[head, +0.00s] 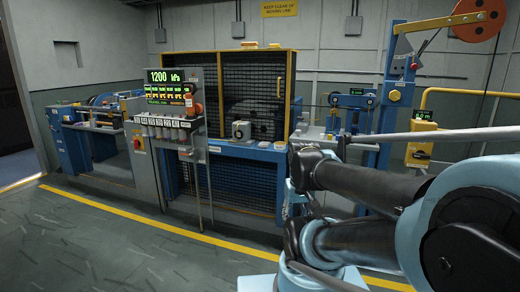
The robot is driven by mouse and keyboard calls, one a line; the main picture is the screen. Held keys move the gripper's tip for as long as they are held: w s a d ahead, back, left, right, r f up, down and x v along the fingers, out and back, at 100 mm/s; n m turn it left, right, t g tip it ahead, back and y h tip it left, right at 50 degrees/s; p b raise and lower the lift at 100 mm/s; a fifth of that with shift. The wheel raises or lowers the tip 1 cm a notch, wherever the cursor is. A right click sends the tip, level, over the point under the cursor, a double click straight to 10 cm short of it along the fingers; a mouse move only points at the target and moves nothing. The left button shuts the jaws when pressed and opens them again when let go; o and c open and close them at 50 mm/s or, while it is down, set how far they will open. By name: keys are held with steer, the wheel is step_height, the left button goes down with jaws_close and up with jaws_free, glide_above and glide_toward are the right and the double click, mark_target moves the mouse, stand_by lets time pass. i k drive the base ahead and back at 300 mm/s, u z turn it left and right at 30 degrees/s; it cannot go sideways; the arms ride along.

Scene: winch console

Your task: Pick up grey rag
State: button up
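I cannot make out a grey rag anywhere in the head view. It may be hidden behind my arm or too small to tell. My black and light-blue arm fills the lower right of the view. I cannot pick out the gripper's fingers, and nothing held shows.
A grey control console (173,125) with a green "1200 kPa" display stands left of centre. Behind it is a yellow-framed mesh cage (262,80). A small grey box (241,131) sits on a blue ledge. A yellow line (150,222) crosses the floor; the near-left floor (90,255) is clear.

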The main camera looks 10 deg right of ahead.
mark_target(262, 145)
steer(key=k, duration=0.6)
steer(key=z, duration=0.55)
steer(key=i, duration=1.9)
steer(key=u, duration=0.55)
steer(key=i, duration=0.3)
steer(key=u, duration=0.35)
